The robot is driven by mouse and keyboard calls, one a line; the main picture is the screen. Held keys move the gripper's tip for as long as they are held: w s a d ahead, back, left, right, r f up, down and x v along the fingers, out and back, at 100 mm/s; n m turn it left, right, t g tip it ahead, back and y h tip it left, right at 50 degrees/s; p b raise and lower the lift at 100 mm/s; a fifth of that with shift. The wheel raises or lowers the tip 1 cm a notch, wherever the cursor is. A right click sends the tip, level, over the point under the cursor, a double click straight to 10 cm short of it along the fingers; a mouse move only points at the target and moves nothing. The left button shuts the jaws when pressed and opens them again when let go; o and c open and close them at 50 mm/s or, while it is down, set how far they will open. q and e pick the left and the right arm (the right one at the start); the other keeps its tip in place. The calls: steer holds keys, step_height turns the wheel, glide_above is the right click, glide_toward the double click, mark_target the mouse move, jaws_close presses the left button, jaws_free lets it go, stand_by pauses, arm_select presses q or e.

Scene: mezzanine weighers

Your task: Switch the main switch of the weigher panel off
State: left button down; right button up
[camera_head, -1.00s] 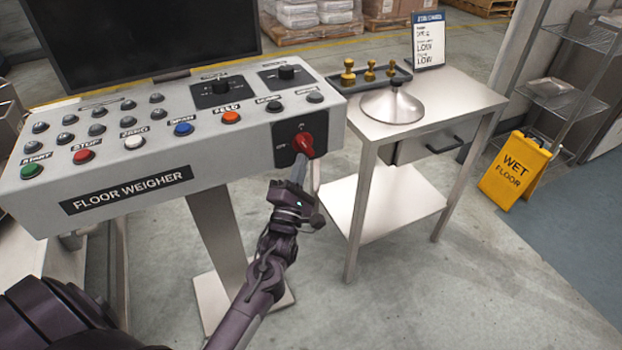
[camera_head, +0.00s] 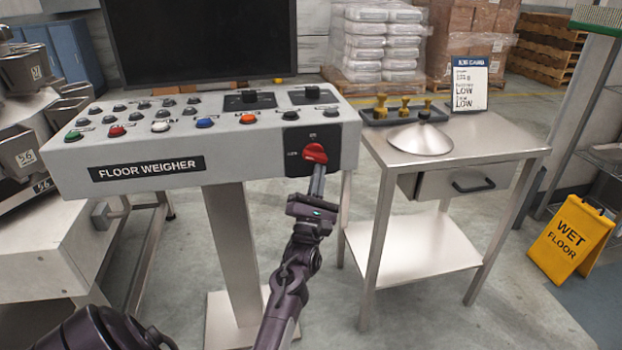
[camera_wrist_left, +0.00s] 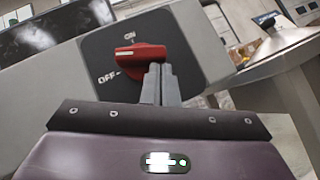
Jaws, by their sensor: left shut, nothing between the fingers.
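The weigher panel (camera_head: 250,160) is a pale grey box marked FLOOR WEIGHER on a pedestal. Its main switch (camera_head: 315,153) is a red rotary handle on a black plate at the right end of the front face. In the left wrist view the switch (camera_wrist_left: 139,56) lies roughly level, its white mark towards the left, the OFF side; I cannot tell if it lines up exactly with OFF. My left gripper (camera_head: 318,172) is shut and empty. Its fingertips (camera_wrist_left: 160,68) are at the handle's right end and seem to touch it. My right gripper is out of view.
Coloured buttons and two black knobs cover the panel top, below a dark screen (camera_head: 200,40). A steel table (camera_head: 480,135) with a domed lid (camera_head: 420,138) and brass weights stands close on the right. A yellow wet-floor sign (camera_head: 570,238) stands farther right.

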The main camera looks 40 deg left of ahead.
arm_select(q)
steer(key=shift+w+d, duration=0.2)
steer(key=shift+w, duration=0.2)
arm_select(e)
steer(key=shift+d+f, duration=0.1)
arm_select(q)
steer(key=shift+w+d+r, duration=0.1)
steer(key=shift+w+d, duration=0.05)
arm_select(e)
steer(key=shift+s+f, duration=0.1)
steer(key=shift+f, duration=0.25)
